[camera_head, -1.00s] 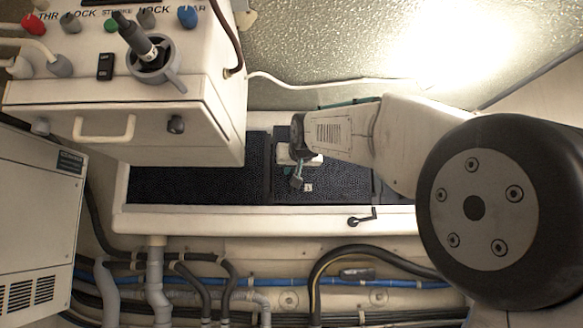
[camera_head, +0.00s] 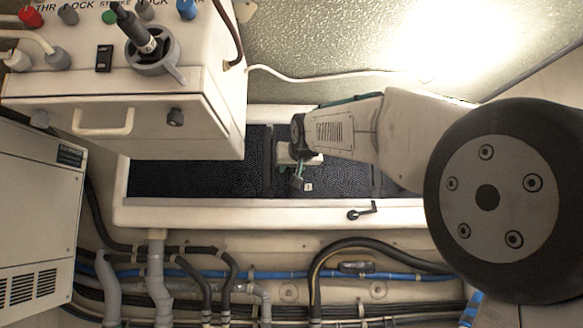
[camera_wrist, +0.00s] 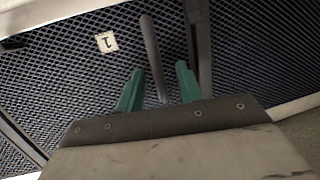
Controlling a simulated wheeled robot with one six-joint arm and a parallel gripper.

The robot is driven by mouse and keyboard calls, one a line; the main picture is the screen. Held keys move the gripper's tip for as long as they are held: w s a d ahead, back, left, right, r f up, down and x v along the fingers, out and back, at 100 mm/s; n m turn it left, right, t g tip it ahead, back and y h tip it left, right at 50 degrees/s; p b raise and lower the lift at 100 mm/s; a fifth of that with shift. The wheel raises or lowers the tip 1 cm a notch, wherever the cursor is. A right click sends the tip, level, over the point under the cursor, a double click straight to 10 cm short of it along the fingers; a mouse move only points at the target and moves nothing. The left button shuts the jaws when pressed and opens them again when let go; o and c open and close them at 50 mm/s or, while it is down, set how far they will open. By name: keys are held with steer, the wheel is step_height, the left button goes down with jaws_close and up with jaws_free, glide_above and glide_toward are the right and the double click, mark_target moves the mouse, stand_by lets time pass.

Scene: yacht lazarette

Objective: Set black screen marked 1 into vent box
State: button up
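The black mesh screen marked 1 (camera_head: 335,181) lies in the right part of the white-framed vent box (camera_head: 240,216), right of a dark divider (camera_head: 268,160). It looks about level with the frame; I cannot tell whether it is fully seated. Its white tag also shows in the wrist view (camera_wrist: 106,42). My gripper (camera_head: 296,180) is over the screen. In the wrist view, my gripper's green fingers (camera_wrist: 159,82) are apart on either side of a grey upright handle (camera_wrist: 150,45), with gaps visible beside it. My gripper hides part of the screen.
A white control console (camera_head: 130,110) with a lever overhangs the box's left part. A black latch handle (camera_head: 362,211) sits on the box's front rim. Hoses and blue pipes (camera_head: 200,274) run below. A white louvred cabinet (camera_head: 38,215) stands at left.

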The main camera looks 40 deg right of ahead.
steer(key=v, duration=0.7)
steer(key=shift+s+a, duration=0.2)
steer(key=shift+s, duration=0.15)
stand_by(0.5)
steer(key=s+a+f+n+g+y, duration=0.1)
steer(key=s+a+f+g+y, duration=0.15)
steer(key=f, duration=0.95)
steer(key=s+a+f+g+y, duration=0.15)
steer(key=s+f+g, duration=0.25)
steer(key=f, duration=0.8)
steer(key=s+a+f+n+g, duration=0.1)
steer(key=s+a+f, duration=0.3)
steer(key=s+f, duration=0.4)
steer(key=s+a+f+n+g+y, duration=0.1)
steer(key=s+a+f+g, duration=0.2)
steer(key=s+a+f, duration=0.2)
steer(key=s+a+f+n+g+y, duration=0.1)
steer(key=s+a+f+g, duration=0.2)
steer(key=s+f, duration=0.7)
step_height(320, 180, down, 3)
steer(key=shift+s+a+r+n, duration=0.1)
steer(key=shift+s+a+n, duration=0.2)
steer(key=shift+a, duration=0.5)
